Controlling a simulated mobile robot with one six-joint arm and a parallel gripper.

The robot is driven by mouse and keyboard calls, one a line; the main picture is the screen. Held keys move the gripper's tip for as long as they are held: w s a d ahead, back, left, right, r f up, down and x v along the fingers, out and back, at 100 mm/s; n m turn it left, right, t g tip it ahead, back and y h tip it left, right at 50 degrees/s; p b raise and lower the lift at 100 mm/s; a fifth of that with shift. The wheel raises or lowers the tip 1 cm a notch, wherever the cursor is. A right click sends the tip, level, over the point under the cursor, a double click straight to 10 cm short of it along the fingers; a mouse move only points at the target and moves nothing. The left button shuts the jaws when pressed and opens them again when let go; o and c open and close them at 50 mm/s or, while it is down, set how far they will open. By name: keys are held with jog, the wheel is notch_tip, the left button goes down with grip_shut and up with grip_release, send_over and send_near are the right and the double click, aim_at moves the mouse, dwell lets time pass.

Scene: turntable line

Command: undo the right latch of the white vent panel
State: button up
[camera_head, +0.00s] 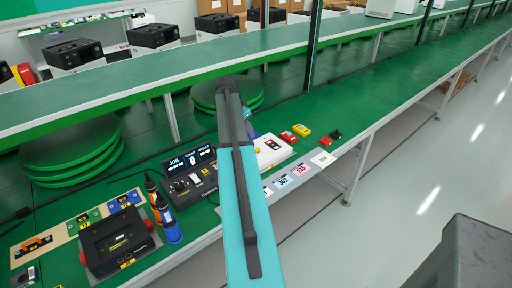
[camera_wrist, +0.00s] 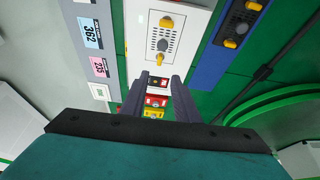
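The white vent panel (camera_wrist: 141,30) lies at the top of the wrist view, with a dotted vent grille in its middle. One yellow latch (camera_wrist: 166,22) is at its far end and another yellow latch (camera_wrist: 160,58) is at its near end. The white panel (camera_head: 284,152) also shows in the head view, partly hidden behind my arm. My gripper (camera_wrist: 159,76) is open, with its two dark fingers apart just below the near latch in the picture. No latch is between the fingers.
A blue panel (camera_wrist: 210,67) with yellow latches lies to the right of the white one. Red (camera_head: 301,130) and yellow (camera_head: 288,137) blocks lie beside the white panel. Numbered cards (camera_head: 300,169) line the front edge.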

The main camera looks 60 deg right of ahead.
aim_at(257, 149)
jog(key=shift+p+x, duration=1.75)
jog(key=shift+x, duration=4.5)
jog(key=shift+c, duration=0.3)
grip_shut()
jog(key=shift+a, duration=0.1)
